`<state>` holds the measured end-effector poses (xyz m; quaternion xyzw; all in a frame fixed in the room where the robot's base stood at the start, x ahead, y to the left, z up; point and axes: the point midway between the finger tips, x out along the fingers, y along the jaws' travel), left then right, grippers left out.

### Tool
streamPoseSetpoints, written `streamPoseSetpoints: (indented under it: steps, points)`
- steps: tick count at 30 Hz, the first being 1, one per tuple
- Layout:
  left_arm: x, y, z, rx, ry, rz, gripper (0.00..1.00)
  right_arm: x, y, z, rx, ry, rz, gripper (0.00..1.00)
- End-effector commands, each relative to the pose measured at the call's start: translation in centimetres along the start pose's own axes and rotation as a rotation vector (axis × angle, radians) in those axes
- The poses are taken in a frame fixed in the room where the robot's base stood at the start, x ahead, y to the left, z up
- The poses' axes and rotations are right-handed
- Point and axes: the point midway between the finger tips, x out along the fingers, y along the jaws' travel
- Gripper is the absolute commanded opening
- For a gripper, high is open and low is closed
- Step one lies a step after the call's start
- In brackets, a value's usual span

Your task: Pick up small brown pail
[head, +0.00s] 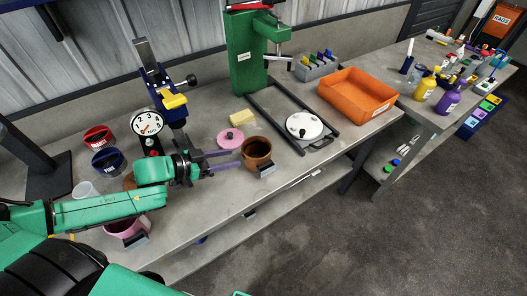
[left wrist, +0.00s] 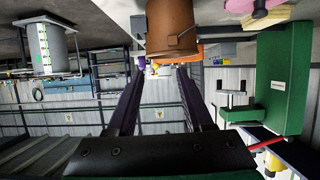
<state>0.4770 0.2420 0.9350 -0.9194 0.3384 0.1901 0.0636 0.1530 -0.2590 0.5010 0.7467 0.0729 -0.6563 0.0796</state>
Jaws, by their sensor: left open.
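The small brown pail (head: 257,152) stands upright on the grey workbench, near its front edge, with a grey tab on its front. My left gripper (head: 240,159) is open and points right at the pail. Its two dark purple fingers (left wrist: 158,75) lie just left of the pail in the head view; I cannot tell whether they touch it. Nothing is held. My right gripper is not in view.
A pink lid (head: 230,138) and yellow block (head: 242,117) lie behind the pail. A round white device (head: 304,125) on a dark frame and an orange tray (head: 357,95) stand right. A dial gauge (head: 148,123) and a pink pail (head: 127,227) are near my left arm.

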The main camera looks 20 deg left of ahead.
Motion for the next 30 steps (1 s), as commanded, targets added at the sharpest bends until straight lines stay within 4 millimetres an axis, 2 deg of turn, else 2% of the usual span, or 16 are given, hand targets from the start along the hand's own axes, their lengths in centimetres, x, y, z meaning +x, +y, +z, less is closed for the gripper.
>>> streamPoseSetpoints:
  steps: [1,3,6,9,11,15,18,23,27,30]
  points:
    - [0.9,-0.1,0.5,0.003,0.005,0.000,0.52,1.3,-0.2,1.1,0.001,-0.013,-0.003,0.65]
    - [1.9,-0.1,0.5,0.005,0.005,-0.001,0.52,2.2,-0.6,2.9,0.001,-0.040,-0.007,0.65]
    - [2.7,-0.1,0.1,0.003,0.006,-0.003,0.52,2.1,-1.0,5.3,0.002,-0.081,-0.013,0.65]
    - [3.7,-0.1,0.1,0.003,0.004,-0.003,0.52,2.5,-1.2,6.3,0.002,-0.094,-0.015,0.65]
    - [4.3,-0.1,-0.1,0.002,0.006,-0.003,0.52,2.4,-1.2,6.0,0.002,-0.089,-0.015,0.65]
    - [6.2,0.0,-0.2,0.002,0.004,-0.001,0.52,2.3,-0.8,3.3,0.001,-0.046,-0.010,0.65]
    - [7.6,0.0,-0.3,0.000,0.004,-0.002,0.52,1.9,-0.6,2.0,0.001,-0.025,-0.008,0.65]
    - [9.2,0.1,-0.4,0.000,0.002,-0.001,0.52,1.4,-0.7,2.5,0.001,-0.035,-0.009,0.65]
    - [11.9,0.3,-0.7,0.001,0.002,0.000,0.52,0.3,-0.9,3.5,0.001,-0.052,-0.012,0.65]
    - [13.4,0.2,-0.4,0.002,0.001,-0.002,0.52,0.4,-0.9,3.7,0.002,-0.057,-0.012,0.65]
